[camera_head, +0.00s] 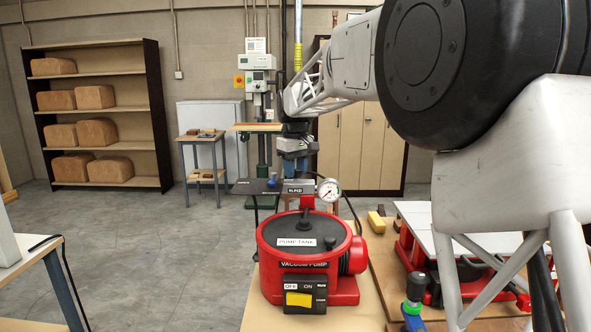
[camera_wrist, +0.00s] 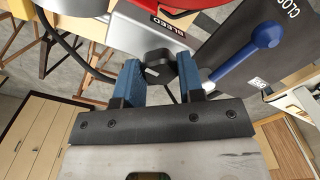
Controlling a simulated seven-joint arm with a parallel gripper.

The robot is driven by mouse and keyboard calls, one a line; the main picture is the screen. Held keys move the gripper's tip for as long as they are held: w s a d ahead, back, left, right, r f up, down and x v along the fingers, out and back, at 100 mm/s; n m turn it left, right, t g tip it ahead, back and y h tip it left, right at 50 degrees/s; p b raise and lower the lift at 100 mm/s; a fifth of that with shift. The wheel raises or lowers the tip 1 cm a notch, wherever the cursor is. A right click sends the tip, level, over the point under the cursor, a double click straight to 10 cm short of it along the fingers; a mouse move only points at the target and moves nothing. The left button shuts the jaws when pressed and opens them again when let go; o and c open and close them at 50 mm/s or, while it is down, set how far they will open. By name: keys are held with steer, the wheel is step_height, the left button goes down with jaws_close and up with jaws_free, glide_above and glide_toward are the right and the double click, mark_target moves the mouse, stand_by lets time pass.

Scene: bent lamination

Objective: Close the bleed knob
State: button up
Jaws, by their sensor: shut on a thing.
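The bleed knob (camera_wrist: 156,62) is small and black. It sits beside the grey block (camera_wrist: 150,25) with the BLEED label in the wrist view. My gripper (camera_wrist: 160,80) has its two blue fingers on either side of the knob and is shut on it. In the head view my gripper (camera_head: 296,158) reaches down from above to the labelled block (camera_head: 298,187); the knob is too small to make out there. Whether the knob is turned open or closed cannot be told.
A blue ball-ended lever (camera_wrist: 250,50) lies close to the right finger, near a dark plate with partly visible lettering. A round gauge (camera_head: 329,191) stands right of the block. The red vacuum pump (camera_head: 345,285) with its dark tank lid stands in front on the table.

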steer(key=m, duration=0.3)
steer(key=shift+m, duration=0.4)
steer(key=m, duration=0.4)
steer(key=shift+m, duration=0.3)
steer(key=m, duration=0.4)
steer(key=shift+m, duration=2.2)
steer(key=o, duration=0.9)
steer(key=shift+r, duration=0.1)
steer(key=shift+r, duration=3.85)
